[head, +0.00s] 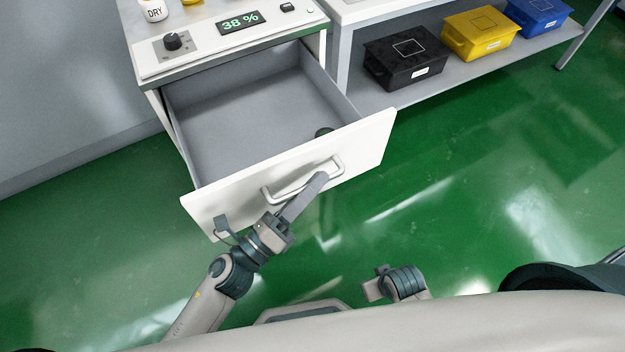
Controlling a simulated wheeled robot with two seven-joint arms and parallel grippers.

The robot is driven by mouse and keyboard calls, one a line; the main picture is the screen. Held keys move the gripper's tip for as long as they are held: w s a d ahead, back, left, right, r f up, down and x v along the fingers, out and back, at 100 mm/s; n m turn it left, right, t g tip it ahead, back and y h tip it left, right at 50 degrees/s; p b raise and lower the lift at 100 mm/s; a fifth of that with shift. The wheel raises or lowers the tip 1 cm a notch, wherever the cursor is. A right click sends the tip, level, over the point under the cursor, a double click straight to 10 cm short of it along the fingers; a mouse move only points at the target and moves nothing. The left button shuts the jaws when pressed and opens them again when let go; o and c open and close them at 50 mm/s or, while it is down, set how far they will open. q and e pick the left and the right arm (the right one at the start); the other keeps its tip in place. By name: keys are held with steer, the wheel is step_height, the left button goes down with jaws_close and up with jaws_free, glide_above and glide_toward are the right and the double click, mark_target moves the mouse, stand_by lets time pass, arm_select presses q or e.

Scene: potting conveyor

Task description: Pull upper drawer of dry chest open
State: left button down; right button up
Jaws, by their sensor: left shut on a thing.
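The dry chest (230,52) stands at the upper left, with a knob and a display reading 38 % on its sloped panel. Its upper drawer (230,130) is pulled well out, and its grey inside shows. The white drawer front (362,150) carries a pale bar handle (268,197). My left gripper (318,182) is shut on the handle, near its right part. My right arm's wrist end shows low in the middle, apart from the drawer; its fingers cannot be made out.
To the right, a low shelf (480,72) holds a black bin (405,62), a yellow bin (478,33) and a blue bin (540,14). The green floor (470,180) is clear right of the drawer.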

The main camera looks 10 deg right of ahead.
arm_select(q)
steer(key=c, duration=1.8)
jaws_free()
steer(key=shift+f, duration=0.1)
